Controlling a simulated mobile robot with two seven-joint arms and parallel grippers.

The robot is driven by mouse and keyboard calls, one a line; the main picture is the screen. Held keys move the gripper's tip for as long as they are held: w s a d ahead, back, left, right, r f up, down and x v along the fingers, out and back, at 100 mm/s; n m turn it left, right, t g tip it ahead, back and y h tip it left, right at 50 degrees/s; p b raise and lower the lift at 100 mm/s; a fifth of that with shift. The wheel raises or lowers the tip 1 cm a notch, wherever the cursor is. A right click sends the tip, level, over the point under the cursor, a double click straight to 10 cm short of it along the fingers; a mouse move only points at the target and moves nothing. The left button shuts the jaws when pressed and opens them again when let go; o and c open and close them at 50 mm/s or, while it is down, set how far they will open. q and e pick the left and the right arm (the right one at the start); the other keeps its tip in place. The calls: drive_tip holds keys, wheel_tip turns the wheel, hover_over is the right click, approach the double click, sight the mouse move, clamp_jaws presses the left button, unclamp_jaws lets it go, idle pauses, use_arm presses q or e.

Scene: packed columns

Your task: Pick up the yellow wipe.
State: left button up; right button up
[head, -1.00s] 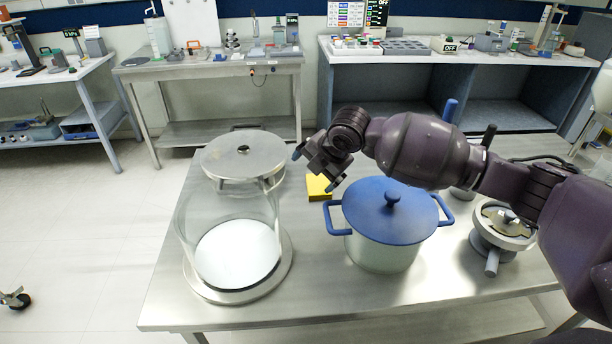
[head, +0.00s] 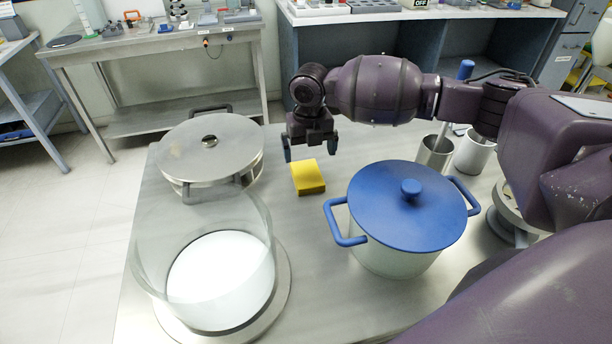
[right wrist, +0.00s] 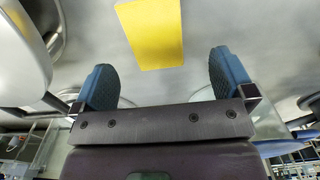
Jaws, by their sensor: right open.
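The yellow wipe (head: 308,177) lies flat on the metal table, between the lidded steel pot and the blue-lidded pot. In the right wrist view the wipe (right wrist: 152,33) shows at the top middle, beyond the fingertips and between their lines. My right gripper (head: 310,150) is open and empty, pointing down just behind the wipe and apart from it. Its two blue fingers (right wrist: 160,75) stand wide apart in the right wrist view. My left gripper does not show.
A pot with a blue lid (head: 408,205) stands right of the wipe. A clear glass cylinder (head: 205,255) stands at front left, and a steel lidded pot (head: 210,150) at back left. Metal cups (head: 436,155) stand at back right. Bare table lies in front of the wipe.

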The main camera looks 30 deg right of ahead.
sight(307, 173)
drive_tip(key=shift+f, duration=0.85)
drive_tip(key=shift+a+f, duration=0.2)
drive_tip(key=shift+f, duration=0.35)
drive_tip(key=f, duration=0.4)
drive_tip(key=shift+s+a, duration=0.1)
drive_tip(key=shift+a, duration=0.1)
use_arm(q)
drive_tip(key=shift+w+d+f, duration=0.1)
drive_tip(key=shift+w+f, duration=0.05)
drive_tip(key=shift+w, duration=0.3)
use_arm(e)
drive_tip(key=shift+c, duration=0.5)
